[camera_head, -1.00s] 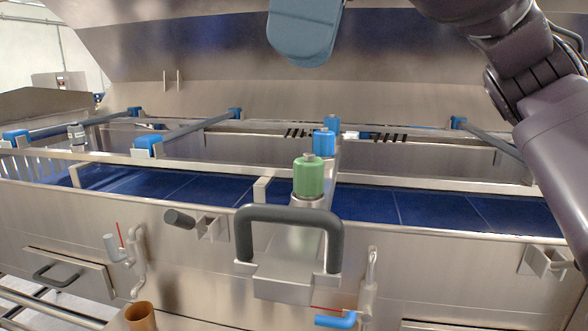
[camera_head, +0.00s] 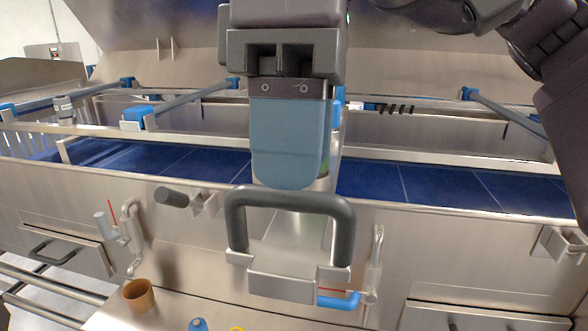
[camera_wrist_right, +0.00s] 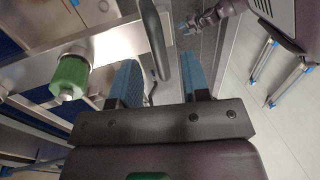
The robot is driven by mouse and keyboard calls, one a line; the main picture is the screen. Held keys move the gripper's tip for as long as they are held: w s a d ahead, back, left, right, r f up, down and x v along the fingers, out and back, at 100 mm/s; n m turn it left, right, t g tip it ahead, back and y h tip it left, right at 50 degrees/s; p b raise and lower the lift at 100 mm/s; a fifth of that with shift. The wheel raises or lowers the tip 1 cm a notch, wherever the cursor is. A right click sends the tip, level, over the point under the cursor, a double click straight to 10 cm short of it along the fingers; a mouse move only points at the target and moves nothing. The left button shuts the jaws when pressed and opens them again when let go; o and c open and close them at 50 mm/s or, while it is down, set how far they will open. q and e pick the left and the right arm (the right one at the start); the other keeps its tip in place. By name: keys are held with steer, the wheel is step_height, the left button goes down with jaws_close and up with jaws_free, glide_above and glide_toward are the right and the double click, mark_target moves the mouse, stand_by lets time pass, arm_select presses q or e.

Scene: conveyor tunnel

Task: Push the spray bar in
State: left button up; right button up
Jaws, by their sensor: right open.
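The spray bar's dark U-shaped handle (camera_head: 290,205) stands out from a steel front block (camera_head: 283,275). Its green cap is mostly hidden behind my right gripper in the head view but shows in the right wrist view (camera_wrist_right: 70,75). My right gripper (camera_head: 290,180) points down just above the handle's top bar, its blue fingers overlapping the cap in the picture. In the right wrist view, the handle (camera_wrist_right: 157,42) lies ahead between its two spread fingers; I cannot see contact. A small dark gripper (camera_wrist_right: 205,20), apparently my left one, shows at the top there; its jaws are unclear.
Blue conveyor belt (camera_head: 420,185) runs behind the steel front wall. A pipe with a blue lever (camera_head: 338,301) is right of the block, and a dark knob (camera_head: 170,196) sits left. A brown cup (camera_head: 138,295) stands on the lower ledge.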

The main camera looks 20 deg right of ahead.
steer(key=shift+s+a+f, duration=0.1)
steer(key=shift+f, duration=1)
steer(key=shift+c, duration=0.3)
jaws_close()
